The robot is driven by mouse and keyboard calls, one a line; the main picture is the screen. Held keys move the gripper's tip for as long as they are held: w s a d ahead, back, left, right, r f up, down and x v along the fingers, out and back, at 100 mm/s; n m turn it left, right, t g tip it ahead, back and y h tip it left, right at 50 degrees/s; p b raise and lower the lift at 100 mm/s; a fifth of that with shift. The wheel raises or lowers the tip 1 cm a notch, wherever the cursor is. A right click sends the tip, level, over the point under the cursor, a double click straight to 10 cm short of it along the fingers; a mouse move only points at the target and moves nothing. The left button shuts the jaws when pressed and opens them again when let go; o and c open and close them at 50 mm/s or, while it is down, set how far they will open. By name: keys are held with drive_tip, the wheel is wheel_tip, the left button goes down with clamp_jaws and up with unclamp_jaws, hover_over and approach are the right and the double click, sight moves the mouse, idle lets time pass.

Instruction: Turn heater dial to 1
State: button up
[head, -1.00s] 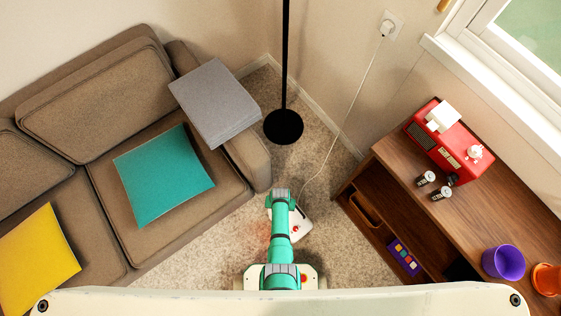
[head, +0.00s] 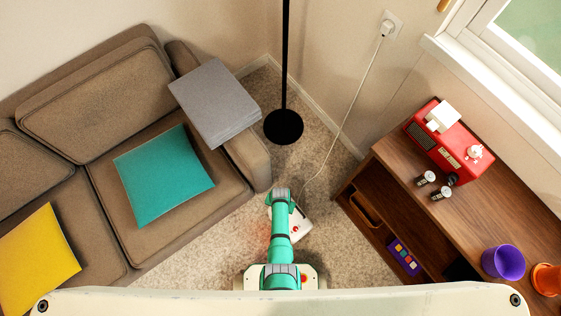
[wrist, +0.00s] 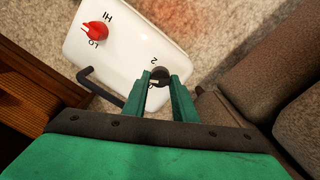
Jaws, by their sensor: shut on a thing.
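The white heater (head: 302,226) stands on the carpet, partly hidden by my arm in the head view. In the wrist view, its white top (wrist: 130,55) carries a red knob (wrist: 94,30) between the marks HI and LO. A dark round heater dial (wrist: 159,73) sits near the other edge, with a 2 printed beside it. My gripper (wrist: 160,80) is shut on this dial, one green finger on each side. The fingers hide part of the dial and its marks, so I cannot tell its exact setting.
A dark bent handle (wrist: 98,88) sticks out from the heater's side. The brown sofa (head: 185,195) is to the left and the wooden cabinet (head: 400,172) to the right. A black lamp base (head: 284,127) and the white cord (head: 345,115) are behind the heater.

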drive_tip(key=o, duration=1)
drive_tip(key=shift+o, duration=0.2)
wheel_tip(320, 180, up, 11)
drive_tip(key=shift+w, duration=0.1)
